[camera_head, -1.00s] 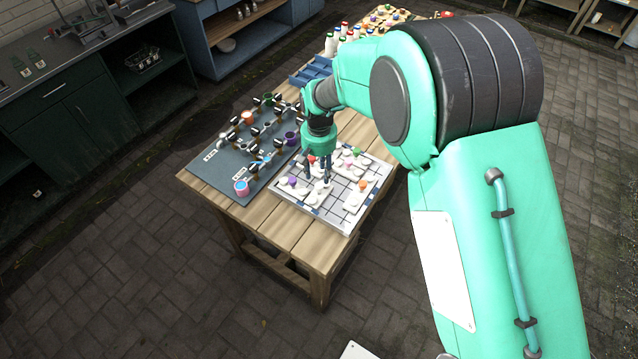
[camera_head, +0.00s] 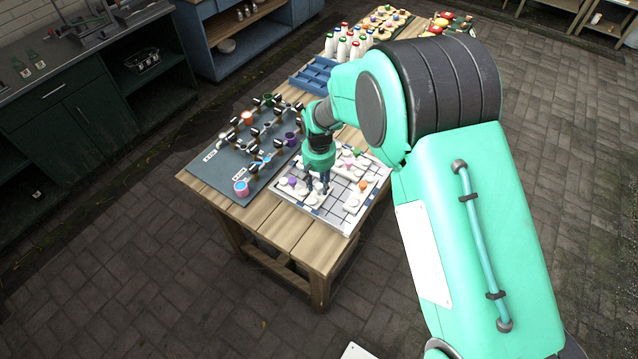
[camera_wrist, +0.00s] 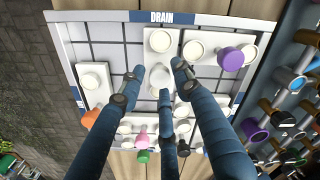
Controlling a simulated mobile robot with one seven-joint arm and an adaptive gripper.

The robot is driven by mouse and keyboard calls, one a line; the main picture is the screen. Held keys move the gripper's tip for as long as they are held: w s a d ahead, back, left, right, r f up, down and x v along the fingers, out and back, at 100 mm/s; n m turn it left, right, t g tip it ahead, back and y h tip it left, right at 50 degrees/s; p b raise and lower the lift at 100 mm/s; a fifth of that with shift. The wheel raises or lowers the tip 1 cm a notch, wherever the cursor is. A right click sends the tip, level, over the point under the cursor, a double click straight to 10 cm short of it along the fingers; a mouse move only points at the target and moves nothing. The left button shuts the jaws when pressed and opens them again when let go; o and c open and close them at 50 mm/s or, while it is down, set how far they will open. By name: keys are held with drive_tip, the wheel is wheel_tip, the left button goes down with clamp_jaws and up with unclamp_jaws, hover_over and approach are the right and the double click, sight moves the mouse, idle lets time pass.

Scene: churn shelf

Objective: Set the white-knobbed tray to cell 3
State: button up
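The sliding board (camera_head: 345,228) lies on the near end of the wooden table, with a grid and white pieces with round knobs. In the wrist view its edge is marked DRAIN (camera_wrist: 162,17). A white knob (camera_wrist: 160,75) stands between my fingertips, with a white round top (camera_wrist: 160,41) beyond it. I cannot tell which piece's edges lie under my fingers. My gripper (camera_wrist: 158,80) has its fingers apart around that knob, with no clear contact. In the head view my gripper (camera_head: 319,188) is low over the board's middle. Cell numbers are not readable.
Nearby knobs are purple (camera_wrist: 230,59), orange (camera_wrist: 91,118), pink (camera_wrist: 142,139) and green (camera_wrist: 143,156). A dark panel (camera_head: 207,174) with valves and cups lies left of the board. A blue compartment tray (camera_head: 307,78) and bottles (camera_head: 343,48) stand farther back.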

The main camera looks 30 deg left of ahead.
clamp_jaws()
drive_tip(key=shift+w, duration=3.05)
drive_tip(key=shift+o, duration=2.3)
unclamp_jaws()
wheel_tip(320, 180, up, 12)
